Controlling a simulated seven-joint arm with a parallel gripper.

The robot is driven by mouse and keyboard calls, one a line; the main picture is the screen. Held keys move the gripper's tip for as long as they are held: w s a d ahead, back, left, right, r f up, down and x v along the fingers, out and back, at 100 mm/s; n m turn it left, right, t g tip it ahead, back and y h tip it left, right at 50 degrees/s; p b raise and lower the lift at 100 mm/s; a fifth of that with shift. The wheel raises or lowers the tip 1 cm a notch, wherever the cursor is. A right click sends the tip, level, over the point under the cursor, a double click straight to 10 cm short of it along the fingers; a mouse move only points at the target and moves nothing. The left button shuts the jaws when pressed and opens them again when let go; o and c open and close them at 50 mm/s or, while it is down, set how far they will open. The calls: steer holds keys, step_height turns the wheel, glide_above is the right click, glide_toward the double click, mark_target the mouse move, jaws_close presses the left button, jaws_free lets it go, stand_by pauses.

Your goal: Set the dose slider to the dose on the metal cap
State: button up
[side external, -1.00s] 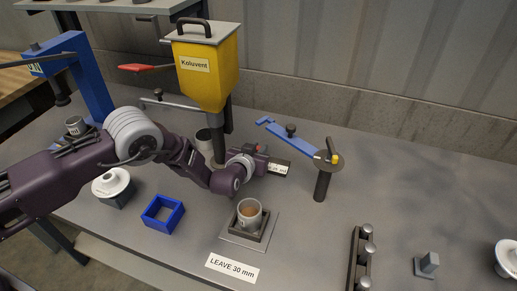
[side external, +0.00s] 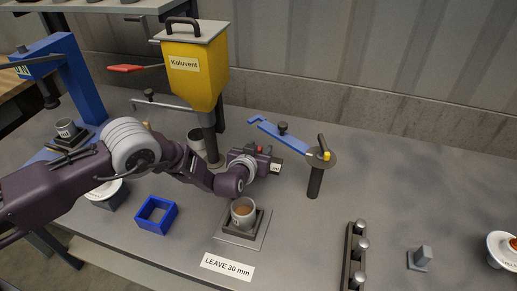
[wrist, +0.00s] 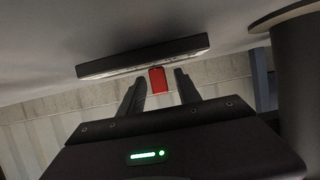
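The yellow hopper (side external: 196,75) labelled "Koluvent" stands at the back, with a dark spout below it. Beside the spout is a dark bar with a white scale (side external: 276,167); its figures are unreadable here. In the wrist view the bar (wrist: 145,55) crosses above my fingertips, and a red slider knob (wrist: 158,79) hangs below it. My gripper (wrist: 161,85) is open, one finger on each side of the knob, with visible gaps.
A "LEAVE 30 mm" sign (side external: 228,267) lies in front of the nest. A post with a blue arm (side external: 278,133) stands at right. A rack of several pins (side external: 355,255) stands front right.

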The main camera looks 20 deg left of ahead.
steer(key=shift+a, duration=0.3)
steer(key=shift+s+a+r, duration=0.1)
steer(key=shift+s+a, duration=0.2)
steer(key=shift+a, duration=0.2)
steer(key=shift+s+a+r, duration=0.1)
steer(key=shift+s+a, duration=0.15)
steer(key=shift+a, duration=0.25)
steer(key=v, duration=0.3)
steer(key=r+v, duration=0.1)
steer(key=v, duration=0.2)
steer(key=shift+w, duration=0.1)
steer(key=s+a+r+g, duration=0.2)
steer(key=s+r, duration=0.1)
steer(key=r, duration=0.3)
steer(key=s+a+r+g+h, duration=0.1)
steer(key=s+a+r, duration=0.2)
steer(key=r, duration=0.4)
steer(key=s+a+r+m+g+h, duration=0.1)
steer(key=s+a+r+g, duration=0.1)
steer(key=s+r, duration=0.3)
steer(key=shift+a+r+g, duration=0.2)
steer(key=shift+r+g, duration=0.1)
steer(key=shift+r, duration=0.7)
